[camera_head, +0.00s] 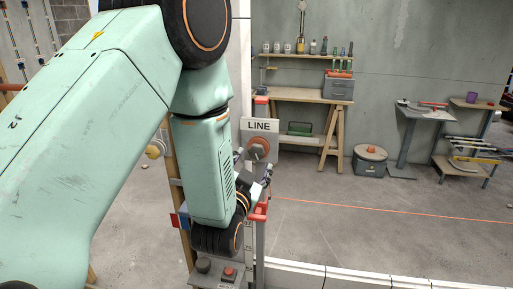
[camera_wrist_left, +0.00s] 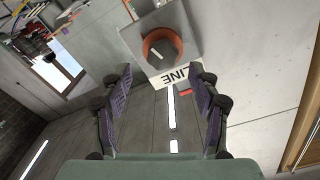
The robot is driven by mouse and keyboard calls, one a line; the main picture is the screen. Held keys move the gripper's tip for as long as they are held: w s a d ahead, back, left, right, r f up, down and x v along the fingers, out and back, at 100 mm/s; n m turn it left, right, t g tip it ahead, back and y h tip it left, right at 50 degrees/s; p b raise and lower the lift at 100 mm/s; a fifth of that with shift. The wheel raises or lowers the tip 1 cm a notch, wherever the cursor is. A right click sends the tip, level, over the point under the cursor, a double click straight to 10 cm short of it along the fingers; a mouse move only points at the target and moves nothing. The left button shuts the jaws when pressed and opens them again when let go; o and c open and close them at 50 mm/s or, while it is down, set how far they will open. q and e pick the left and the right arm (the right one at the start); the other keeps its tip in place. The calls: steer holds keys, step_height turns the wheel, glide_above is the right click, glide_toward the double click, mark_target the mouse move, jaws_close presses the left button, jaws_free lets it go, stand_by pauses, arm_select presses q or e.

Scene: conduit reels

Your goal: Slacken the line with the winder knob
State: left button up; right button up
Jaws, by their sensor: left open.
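The winder knob (camera_head: 258,148) is round, with an orange-red rim, and sits just below the white LINE sign (camera_head: 262,126) in the head view. In the left wrist view the knob (camera_wrist_left: 162,47) shows a dark middle, ahead of the fingertips, and the sign (camera_wrist_left: 174,76) appears upside down. My left gripper (camera_head: 262,176) is open and empty, just below the knob in the head view. Its two fingers (camera_wrist_left: 161,76) stand wide apart in the left wrist view, not around the knob. A thin orange line (camera_head: 390,209) stretches to the right above the floor. My right gripper is not in view.
A control box with a red button (camera_head: 229,272) stands below my left arm. A wooden workbench (camera_head: 300,96) with a grey toolbox (camera_head: 339,89) is against the back wall. A grey bin (camera_head: 370,162) stands on the floor. The floor at the right front is clear.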

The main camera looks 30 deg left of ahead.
mark_target(255, 153)
arm_select(q)
steer(key=x, duration=0.3)
steer(key=p+x, duration=0.1)
steer(key=x, duration=0.1)
steer(key=shift+w+a+f, duration=0.1)
steer(key=shift+w+a, duration=0.1)
steer(key=shift+a, duration=0.25)
steer(key=shift+w+d, duration=0.15)
steer(key=shift+w, duration=0.1)
steer(key=shift+s+d, duration=0.1)
steer(key=shift+c, duration=0.6)
steer(key=shift+a, duration=0.25)
steer(key=c, duration=0.4)
steer(key=shift+d, duration=0.1)
steer(key=c, duration=0.7)
